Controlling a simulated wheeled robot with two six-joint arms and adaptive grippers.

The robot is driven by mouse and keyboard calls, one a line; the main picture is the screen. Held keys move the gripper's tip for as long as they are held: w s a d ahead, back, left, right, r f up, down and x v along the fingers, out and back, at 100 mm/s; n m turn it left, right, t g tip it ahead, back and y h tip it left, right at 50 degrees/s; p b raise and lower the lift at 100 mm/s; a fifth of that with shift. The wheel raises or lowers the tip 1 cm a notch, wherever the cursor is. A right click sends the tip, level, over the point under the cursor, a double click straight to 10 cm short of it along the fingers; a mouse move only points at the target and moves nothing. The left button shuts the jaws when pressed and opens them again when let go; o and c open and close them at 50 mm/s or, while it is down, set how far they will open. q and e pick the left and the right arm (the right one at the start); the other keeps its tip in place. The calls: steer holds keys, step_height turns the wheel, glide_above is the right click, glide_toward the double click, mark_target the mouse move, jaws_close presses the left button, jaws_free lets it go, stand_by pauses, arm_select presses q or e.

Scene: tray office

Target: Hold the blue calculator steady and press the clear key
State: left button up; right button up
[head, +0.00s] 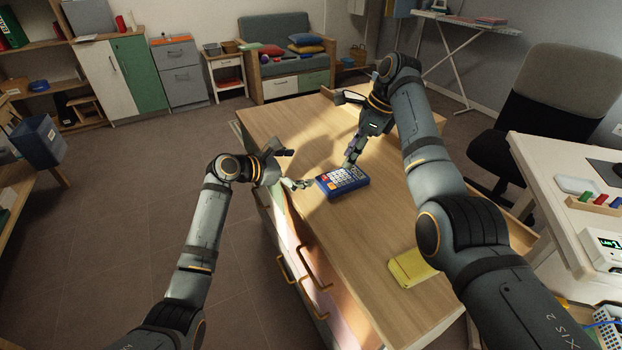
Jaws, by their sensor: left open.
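The blue calculator (358,184) lies flat on the wooden desk top near its left edge. It has pale keys and a few red or orange ones at its left end. My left gripper (304,185) is open just left of the calculator, its fingertips close to the left end; I cannot tell whether they touch. My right gripper (348,165) points down at the calculator's far edge, its fingers together with nothing seen between them. I cannot tell whether its tips touch a key. The clear key cannot be made out by its label.
A yellow pad-like item (410,268) lies on the desk (370,240) nearer to me, beside my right arm. Desk drawers with handles (315,268) face left. A white table (540,180) and a black chair (545,110) stand at the right. The desk middle is clear.

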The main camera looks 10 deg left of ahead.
mark_target(337, 179)
arm_select(q)
steer(key=shift+n+g+h, duration=0.6)
steer(key=shift+n+g, duration=0.1)
steer(key=s+d, duration=0.3)
steer(key=s, duration=0.1)
steer(key=shift+d+f, duration=0.2)
steer(key=shift+d, duration=0.15)
steer(key=x, duration=1)
steer(key=shift+w+d+f, duration=0.15)
steer(key=shift+f, duration=0.05)
arm_select(e)
steer(key=shift+a, duration=0.1)
arm_select(q)
steer(key=c, duration=1.1)
steer(key=shift+c, duration=0.3)
arm_select(e)
jaws_close()
